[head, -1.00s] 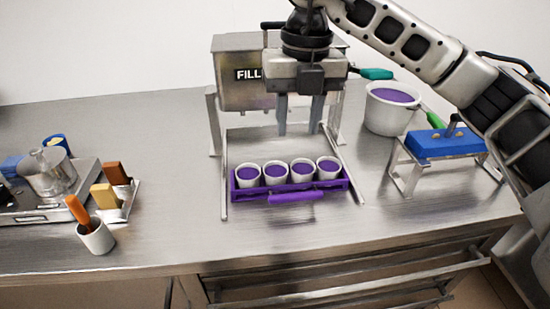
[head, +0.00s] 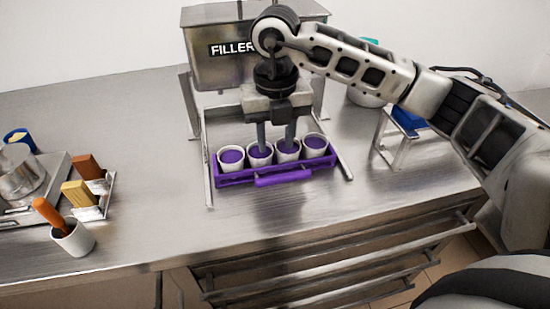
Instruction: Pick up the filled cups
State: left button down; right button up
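A purple tray (head: 236,179) with a purple front handle (head: 284,177) stands on the steel counter below the filler. It holds a row of several white cups filled with purple, from the leftmost cup (head: 231,158) to the rightmost cup (head: 314,146). My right gripper (head: 276,145) points down over the middle of the row. Its two fingers are apart, and their tips overlap the two middle cups in the picture; I cannot tell whether they touch them. The tray appears to rest on the counter. My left gripper is out of view.
The metal filler (head: 215,65) stands behind the tray, between side rails. Right, a blue-topped stand (head: 408,118) and a white tub (head: 365,97) are partly hidden by my arm. Left are a white cup with an orange-handled tool (head: 75,238) and a metal pot (head: 18,172).

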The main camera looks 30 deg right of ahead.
aim_at(275, 150)
notch_tip(275, 150, down, 4)
jog(key=shift+f+p, duration=0.1)
jog(key=shift+p, duration=0.2)
grip_shut()
jog(key=shift+w+r, duration=0.1)
jog(key=shift+r, duration=0.1)
